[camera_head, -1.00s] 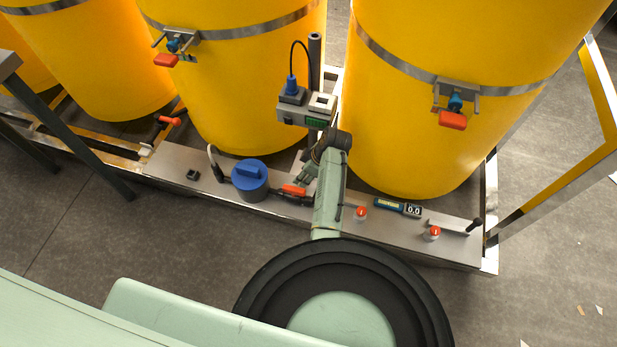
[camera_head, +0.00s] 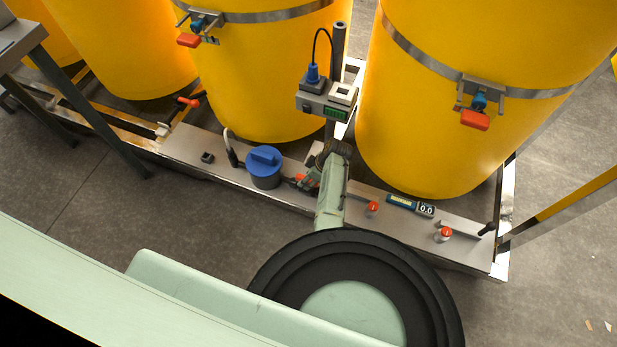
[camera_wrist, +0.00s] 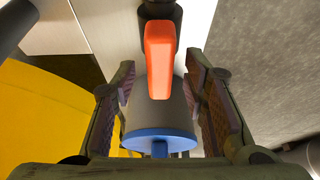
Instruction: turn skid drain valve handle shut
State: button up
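The orange valve handle (camera_wrist: 160,52) shows in the wrist view on a dark valve body (camera_wrist: 158,11), pointing down the picture toward a grey pot with a blue lid. My gripper (camera_wrist: 165,95) is open, with one finger on each side of the handle and a visible gap to both. In the head view my gripper (camera_head: 310,182) is low over the skid and partly hides the orange handle (camera_head: 300,177). The handle sits on the dark pipe just right of the blue-lidded pot (camera_head: 264,166).
Large yellow drums (camera_head: 455,130) stand close behind. A post-mounted box with a green display (camera_head: 328,100) rises behind my gripper. Red-topped knobs (camera_head: 372,208) and a small meter (camera_head: 411,205) lie to the right on the skid plate (camera_head: 197,145). Open floor lies in front.

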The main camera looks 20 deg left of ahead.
jog(key=shift+c, duration=0.2)
grip_shut()
dwell(0.6)
jog(key=m+t+p, duration=0.1)
jog(key=m, duration=0.3)
jog(key=shift+s+h+p, duration=0.15)
jog(key=shift+h+p, duration=0.15)
jog(key=shift+p, duration=0.05)
jog(key=m+t, duration=0.1)
jog(key=m, duration=0.1)
jog(key=m+t+h+p, duration=0.1)
jog(key=m, duration=0.2)
jog(key=shift+s+a+p, duration=0.1)
jog(key=shift+a+p, duration=0.05)
jog(key=shift+p, duration=0.15)
jog(key=m, duration=0.2)
jog(key=m+t+h, duration=0.1)
jog(key=m, duration=0.1)
jog(key=shift+a+m+h, duration=0.1)
jog(key=shift+m+h, duration=0.2)
jog(key=shift+m, duration=0.1)
jog(key=shift+m+h+b, duration=0.45)
jog(key=shift+m+h, duration=0.35)
jog(key=shift+m, duration=1.3)
